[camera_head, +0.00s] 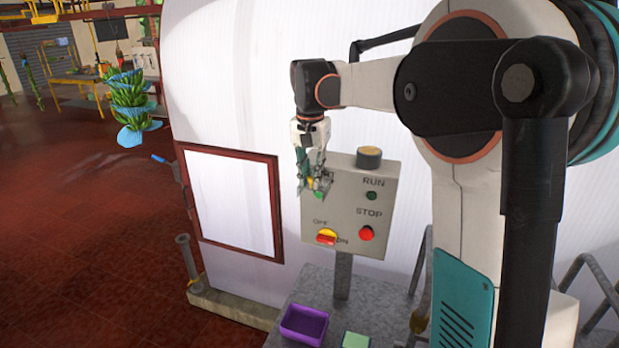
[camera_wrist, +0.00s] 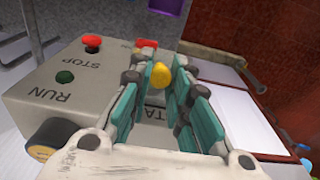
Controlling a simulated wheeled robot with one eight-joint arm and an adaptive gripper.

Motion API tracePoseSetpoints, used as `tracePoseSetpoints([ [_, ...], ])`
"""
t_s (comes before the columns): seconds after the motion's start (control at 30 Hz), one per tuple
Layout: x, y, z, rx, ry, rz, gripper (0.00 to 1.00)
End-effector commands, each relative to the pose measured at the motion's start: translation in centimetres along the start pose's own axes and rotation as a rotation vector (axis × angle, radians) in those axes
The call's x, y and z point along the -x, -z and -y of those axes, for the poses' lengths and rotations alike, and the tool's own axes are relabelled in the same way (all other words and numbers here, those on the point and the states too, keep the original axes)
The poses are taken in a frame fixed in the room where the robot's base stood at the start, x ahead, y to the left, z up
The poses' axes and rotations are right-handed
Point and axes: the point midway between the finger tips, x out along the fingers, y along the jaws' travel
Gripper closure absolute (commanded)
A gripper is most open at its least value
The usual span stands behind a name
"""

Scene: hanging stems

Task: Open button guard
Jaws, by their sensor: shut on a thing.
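A grey control box (camera_head: 346,206) stands upright on a post and also shows in the wrist view (camera_wrist: 98,82). My gripper (camera_head: 314,186) is at the box's upper left, over the place of the start button. In the wrist view my gripper (camera_wrist: 160,84) has its teal fingers on both sides of a small yellow piece (camera_wrist: 161,76), which seems to be part of the button guard. It is shut on that piece. A bit of green (camera_head: 318,194) shows just below the fingers. The fingers hide most of the guard and the label under it.
The box bears a red STOP button (camera_head: 366,234), a dark green RUN light (camera_head: 371,196), a red OFF/ON switch (camera_head: 327,237) and a round black-and-tan fitting (camera_head: 369,157) on top. A purple bin (camera_head: 304,325) sits below. A red-framed white panel (camera_head: 233,204) is at the left.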

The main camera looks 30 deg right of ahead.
Motion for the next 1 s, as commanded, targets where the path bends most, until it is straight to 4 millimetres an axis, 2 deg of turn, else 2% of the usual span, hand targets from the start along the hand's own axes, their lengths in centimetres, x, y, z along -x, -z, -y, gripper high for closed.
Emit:
tracePoseSetpoints([
  [0.63,0.47,0.58,0.05,-0.001,0.001,-0.009,1.00],
  [0.67,0.46,0.58,0.05,-0.001,0.002,-0.009,0.76],
  [0.73,0.45,0.56,0.05,-0.001,0.002,-0.009,0.61],
  [1.0,0.42,0.47,0.04,0.000,0.001,-0.006,0.61],
])
